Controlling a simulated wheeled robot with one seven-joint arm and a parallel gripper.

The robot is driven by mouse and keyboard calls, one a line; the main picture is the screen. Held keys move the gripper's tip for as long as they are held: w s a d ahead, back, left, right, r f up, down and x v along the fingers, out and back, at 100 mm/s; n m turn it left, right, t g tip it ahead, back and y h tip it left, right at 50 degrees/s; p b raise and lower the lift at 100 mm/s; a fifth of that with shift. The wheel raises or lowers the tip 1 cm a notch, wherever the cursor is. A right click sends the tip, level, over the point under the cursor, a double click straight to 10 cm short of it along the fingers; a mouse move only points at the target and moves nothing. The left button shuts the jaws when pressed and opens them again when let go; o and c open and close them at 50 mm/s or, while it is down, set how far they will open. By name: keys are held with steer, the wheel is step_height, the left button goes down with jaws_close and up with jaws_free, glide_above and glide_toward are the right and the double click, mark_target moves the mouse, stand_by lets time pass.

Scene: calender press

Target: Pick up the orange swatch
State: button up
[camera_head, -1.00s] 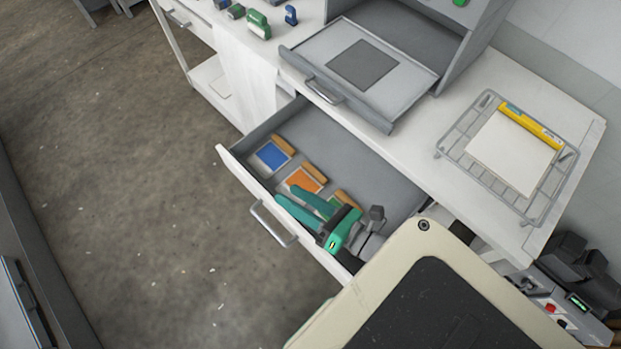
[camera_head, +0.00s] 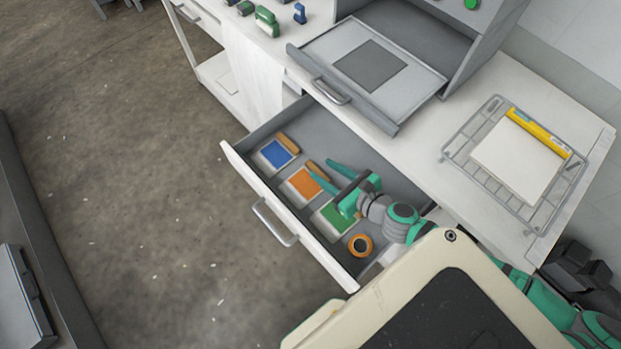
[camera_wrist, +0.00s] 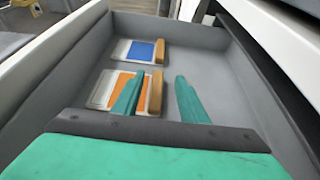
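The orange swatch (camera_head: 302,184) lies in the open drawer, between the blue swatch (camera_head: 274,155) and the green swatch (camera_head: 339,217). It has an orange panel on a pale card with a tan strip along one edge. My gripper (camera_head: 324,173) is open, its two teal fingers spread just above the orange swatch's tan-strip side. In the wrist view, the left finger of my gripper (camera_wrist: 154,96) covers part of the orange swatch (camera_wrist: 108,90), and the right finger is over bare drawer floor. The tan strip (camera_wrist: 156,92) shows between the fingers. Nothing is held.
The drawer's front wall (camera_head: 290,218) and side walls rise around the swatches. An orange ring (camera_head: 360,245) lies near the drawer's right end. Above the drawer, a press tray (camera_head: 375,75) juts out, and a wire rack (camera_head: 475,180) sits on the counter. The drawer's back floor is bare.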

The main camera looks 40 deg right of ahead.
mark_target(308, 162)
steer(key=shift+f+x, duration=0.15)
steer(key=shift+x, duration=1.4)
steer(key=shift+f+x, duration=0.15)
steer(key=shift+x, duration=1.45)
steer(key=shift+s+a, duration=0.1)
steer(key=shift+s, duration=0.05)
jaws_close()
